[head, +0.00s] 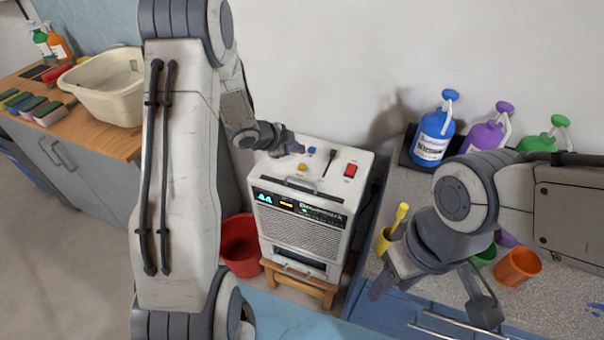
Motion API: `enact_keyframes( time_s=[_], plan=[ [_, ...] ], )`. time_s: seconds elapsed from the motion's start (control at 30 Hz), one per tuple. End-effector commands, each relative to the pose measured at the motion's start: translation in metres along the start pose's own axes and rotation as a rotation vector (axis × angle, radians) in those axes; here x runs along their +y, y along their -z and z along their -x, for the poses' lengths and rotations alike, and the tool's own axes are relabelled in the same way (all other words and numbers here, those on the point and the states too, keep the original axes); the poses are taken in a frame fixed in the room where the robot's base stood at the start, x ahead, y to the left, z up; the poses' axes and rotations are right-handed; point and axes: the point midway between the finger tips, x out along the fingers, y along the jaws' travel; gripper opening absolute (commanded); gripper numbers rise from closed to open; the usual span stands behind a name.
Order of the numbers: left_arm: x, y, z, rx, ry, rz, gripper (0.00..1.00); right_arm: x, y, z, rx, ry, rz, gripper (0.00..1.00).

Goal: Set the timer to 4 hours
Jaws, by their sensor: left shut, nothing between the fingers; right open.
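A white box-shaped appliance (300,238) stands on a small wooden stool in the middle of the head view. Its front has a dark panel (299,207) with cyan, amber and green lit marks, too small to read surely. Its top carries a yellow knob (302,167), a blue knob (312,150), a dark lever (328,162) and a red switch (351,170). Which control is the timer, I cannot tell. My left gripper (297,147) is shut and empty over the back left of the top; contact is unclear. My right gripper (432,298) is open and empty, right of the appliance.
A red bucket (240,247) stands left of the stool (318,287). The right counter (568,222) holds blue (434,135), purple (484,134) and green-topped bottles, and an orange cup (517,267). A cream basin (105,88) and sponges sit on the left wooden counter.

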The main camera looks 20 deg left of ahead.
Motion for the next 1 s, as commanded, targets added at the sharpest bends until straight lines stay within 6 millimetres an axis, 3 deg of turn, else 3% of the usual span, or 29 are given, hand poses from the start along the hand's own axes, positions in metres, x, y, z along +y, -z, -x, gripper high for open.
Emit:
enact_keyframes(
  time_s=[0.03, 0.23, 1.0],
  plan=[
    [0.008, -0.008, -0.011, 0.000, 0.000, 0.000, 0.00, 0.001, -0.001, -0.016, 0.000, 0.000, 0.000, 0.53],
    [0.017, -0.017, -0.024, 0.000, 0.000, 0.000, 0.00, 0.002, -0.002, -0.030, 0.000, 0.000, 0.000, 0.53],
    [0.018, -0.018, -0.025, 0.000, 0.000, 0.000, 0.00, 0.002, -0.002, -0.031, 0.000, 0.000, 0.000, 0.53]
  ],
)
